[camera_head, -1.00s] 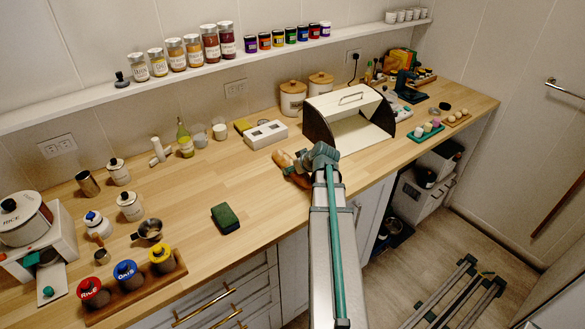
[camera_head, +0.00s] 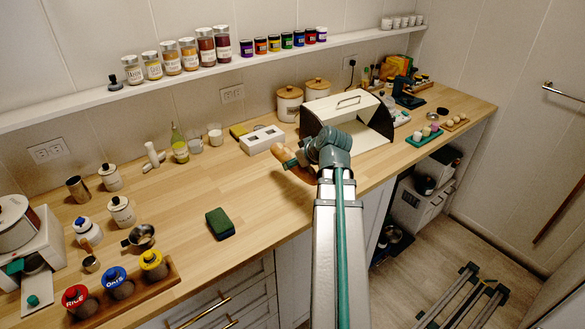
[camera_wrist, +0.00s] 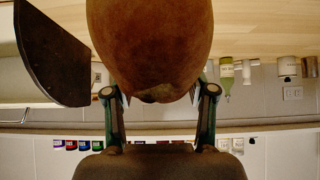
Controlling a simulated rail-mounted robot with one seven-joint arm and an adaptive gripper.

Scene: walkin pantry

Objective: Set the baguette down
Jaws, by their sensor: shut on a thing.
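The baguette (camera_head: 281,153) is a brown loaf, partly hidden behind my arm in the head view. In the wrist view the baguette (camera_wrist: 150,45) fills the top middle, its rounded underside between the two fingers. My gripper (camera_wrist: 156,100) is shut on it, one finger on each side. In the head view my gripper (camera_head: 301,161) is over the counter (camera_head: 250,180), just left of the open bread box, and mostly hidden by my wrist. I cannot tell whether the loaf touches the counter.
A white bread box (camera_head: 345,105) with dark sides stands open right of my gripper. A white two-slot box (camera_head: 263,139) is behind it. A green sponge (camera_head: 219,223) lies to the left. The counter between sponge and gripper is clear. Canisters (camera_head: 288,103) stand at the back.

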